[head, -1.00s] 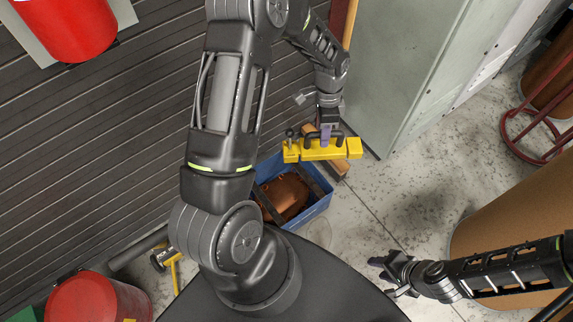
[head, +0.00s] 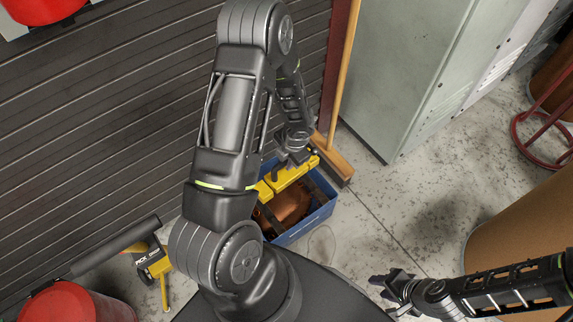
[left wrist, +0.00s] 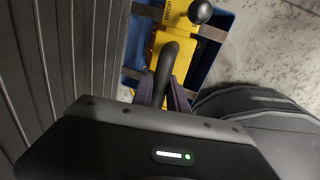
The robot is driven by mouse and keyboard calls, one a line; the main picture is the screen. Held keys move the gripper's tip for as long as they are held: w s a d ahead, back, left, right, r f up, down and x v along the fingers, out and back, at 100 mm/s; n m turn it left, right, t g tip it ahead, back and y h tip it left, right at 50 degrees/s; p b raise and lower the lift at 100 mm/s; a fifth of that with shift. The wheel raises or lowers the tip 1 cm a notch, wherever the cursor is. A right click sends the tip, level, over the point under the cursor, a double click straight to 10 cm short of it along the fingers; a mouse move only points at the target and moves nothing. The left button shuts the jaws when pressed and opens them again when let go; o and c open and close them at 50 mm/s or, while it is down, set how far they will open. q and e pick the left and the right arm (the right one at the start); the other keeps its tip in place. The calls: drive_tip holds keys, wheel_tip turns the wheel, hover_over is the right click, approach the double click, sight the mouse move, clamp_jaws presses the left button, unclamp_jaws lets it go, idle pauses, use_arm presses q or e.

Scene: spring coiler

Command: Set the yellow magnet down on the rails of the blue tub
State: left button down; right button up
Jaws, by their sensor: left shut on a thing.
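The yellow magnet (head: 291,175) is a long bar with a black handle (left wrist: 166,62) and a black knob (left wrist: 200,11). My left gripper (head: 289,167) is shut on its handle; its fingers also show in the left wrist view (left wrist: 163,90). The magnet lies over the blue tub (head: 322,211), whose wall also shows in the left wrist view (left wrist: 209,52). Grey rails (left wrist: 212,33) cross the tub beside the magnet. I cannot tell whether the magnet touches them. My left arm hides part of tub and magnet. My right gripper (head: 390,284) is off to the right, its jaw unclear.
Copper-coloured contents (head: 288,206) lie in the tub. A broom (head: 334,160) stands behind it, near a grey cabinet (head: 400,80). A slatted shutter (head: 100,130) fills the left. A yellow tool (head: 155,265) and a red drum (head: 75,305) are lower left. Floor right of the tub is clear.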

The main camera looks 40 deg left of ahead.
sight(287, 175)
use_arm(q)
drive_tip(key=shift+f+m, duration=0.15)
drive_tip(key=shift+m, duration=0.25)
drive_tip(key=shift+a+f, duration=0.1)
wheel_tip(287, 175, down, 8)
drive_tip(key=b, duration=0.9)
drive_tip(key=shift+f, duration=0.2)
drive_tip(key=shift+f+b, duration=0.9)
drive_tip(key=shift+f, duration=0.2)
drive_tip(key=shift+f+b, duration=0.4)
drive_tip(key=shift+f, duration=0.15)
drive_tip(key=c, duration=1.3)
unclamp_jaws()
drive_tip(key=shift+o, duration=0.3)
